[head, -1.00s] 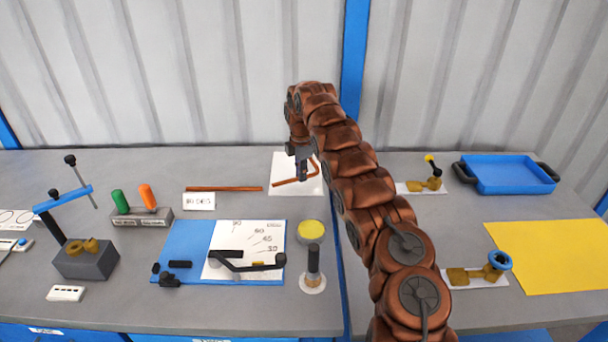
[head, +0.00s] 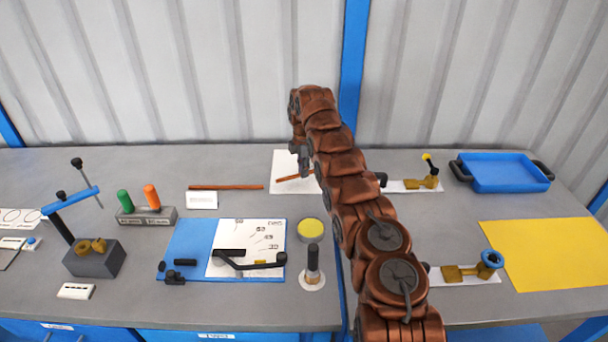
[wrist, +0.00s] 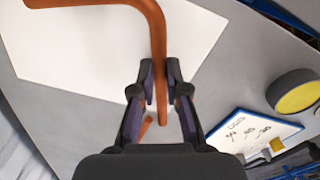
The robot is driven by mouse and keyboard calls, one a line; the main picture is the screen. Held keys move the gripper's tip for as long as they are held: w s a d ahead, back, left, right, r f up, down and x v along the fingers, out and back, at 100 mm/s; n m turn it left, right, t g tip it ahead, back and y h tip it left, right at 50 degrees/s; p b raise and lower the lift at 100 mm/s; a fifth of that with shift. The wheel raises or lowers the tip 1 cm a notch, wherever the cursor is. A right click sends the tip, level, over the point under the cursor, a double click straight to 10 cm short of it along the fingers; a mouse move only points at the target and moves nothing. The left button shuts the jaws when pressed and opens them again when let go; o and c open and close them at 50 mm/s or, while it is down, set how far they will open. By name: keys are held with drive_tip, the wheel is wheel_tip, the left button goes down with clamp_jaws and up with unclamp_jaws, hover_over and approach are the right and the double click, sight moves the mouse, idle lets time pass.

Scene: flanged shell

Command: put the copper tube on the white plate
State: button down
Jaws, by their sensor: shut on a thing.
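The bent copper tube (wrist: 157,60) is between the fingers of my gripper (wrist: 160,88) in the wrist view, and the fingers are shut on it. Its bend and far arm reach over the white plate (wrist: 205,35). In the head view the white plate (head: 282,160) lies at the back of the table, and part of the tube (head: 290,178) shows over it. My arm hides the rest of the tube and most of the gripper (head: 304,168). I cannot tell whether the tube touches the plate.
A straight copper tube (head: 225,187) lies left of the plate, behind a white label (head: 202,200). A yellow-topped round pad (head: 310,229) and a blue board (head: 185,245) are nearer. A blue tray (head: 502,172) and a yellow sheet (head: 545,250) are at the right.

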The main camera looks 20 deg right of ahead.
drive_tip(key=shift+s+f+p, duration=0.1)
drive_tip(key=shift+f+p, duration=0.25)
drive_tip(key=shift+f, duration=1)
drive_tip(key=shift+f, duration=0.2)
drive_tip(key=c, duration=1.2)
unclamp_jaws()
drive_tip(key=shift+r, duration=0.1)
wheel_tip(320, 180, up, 8)
drive_tip(key=shift+a+f+p, duration=0.1)
drive_tip(key=shift+p, duration=0.3)
wheel_tip(320, 180, up, 4)
drive_tip(key=p, duration=0.4)
drive_tip(key=shift+r, duration=0.2)
